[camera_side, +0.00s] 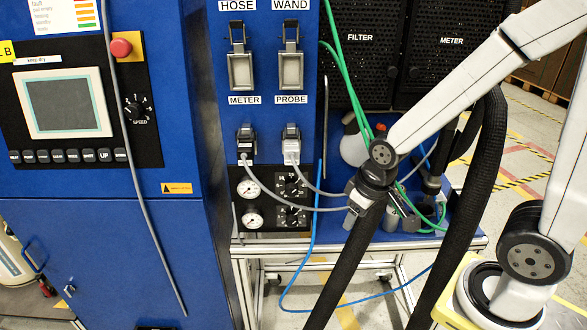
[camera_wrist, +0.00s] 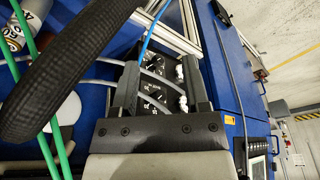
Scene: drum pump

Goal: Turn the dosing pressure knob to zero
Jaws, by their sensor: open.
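A small black panel (camera_side: 272,232) low on the blue column carries two black knobs, an upper knob (camera_side: 291,187) and a lower knob (camera_side: 291,217). Their labels are too small to read, so I cannot tell which one is dosing pressure. A white gauge sits left of each: upper gauge (camera_side: 248,190), lower gauge (camera_side: 253,220). My gripper (camera_side: 354,198) is right of the panel, apart from the knobs. In the wrist view my gripper (camera_wrist: 161,64) is open and empty, with the knobs and gauges showing between its fingers. Pointer settings are not clear.
Grey cables (camera_side: 318,208) hang from the meter and probe plugs across the front of the panel. A blue hose (camera_side: 317,230) runs just right of it. Thick black hoses (camera_side: 465,210) and green hoses (camera_side: 352,90) are near my arm. The floor below is partly clear.

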